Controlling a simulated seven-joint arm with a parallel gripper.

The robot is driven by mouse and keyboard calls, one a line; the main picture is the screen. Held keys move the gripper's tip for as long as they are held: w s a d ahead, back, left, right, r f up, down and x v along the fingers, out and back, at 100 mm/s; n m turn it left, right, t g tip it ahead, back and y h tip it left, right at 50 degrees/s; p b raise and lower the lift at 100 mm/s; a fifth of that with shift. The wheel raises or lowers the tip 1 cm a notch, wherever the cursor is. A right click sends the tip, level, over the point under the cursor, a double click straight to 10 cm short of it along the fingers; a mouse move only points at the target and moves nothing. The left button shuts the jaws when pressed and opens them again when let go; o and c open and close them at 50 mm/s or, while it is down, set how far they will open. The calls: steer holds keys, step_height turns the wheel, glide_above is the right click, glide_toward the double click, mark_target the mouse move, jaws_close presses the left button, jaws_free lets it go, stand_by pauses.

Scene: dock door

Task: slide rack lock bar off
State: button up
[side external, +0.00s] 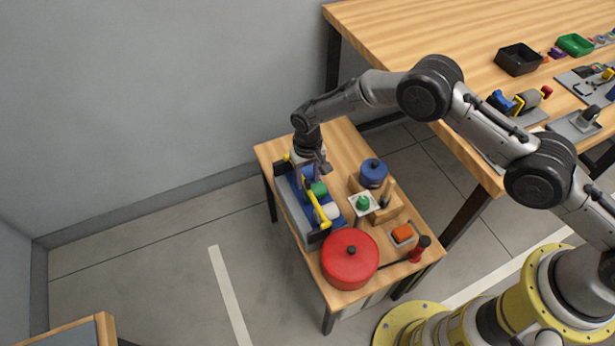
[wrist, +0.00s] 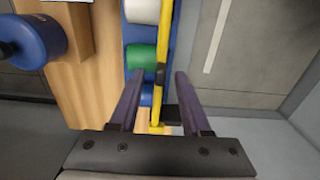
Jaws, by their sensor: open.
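The rack (side external: 291,208) is a blue and grey holder at the left edge of the small wooden table, with a green roll and a white roll in it. The yellow lock bar (side external: 316,203) runs along the rack over the rolls; it also shows in the wrist view (wrist: 163,50) with a black block near its end. My gripper (side external: 318,168) is above the far end of the rack. In the wrist view my gripper (wrist: 154,78) is open, with the bar between its two fingers. I cannot tell whether either finger touches the bar.
On the small table (side external: 344,142) stand a red pot (side external: 350,262), a blue lidded pot (side external: 373,173), a green-topped piece (side external: 362,202), an orange block (side external: 402,233) and a red-ended tool (side external: 421,244). A larger workbench (side external: 420,30) is behind.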

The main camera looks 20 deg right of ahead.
jaws_close()
stand_by(1.3)
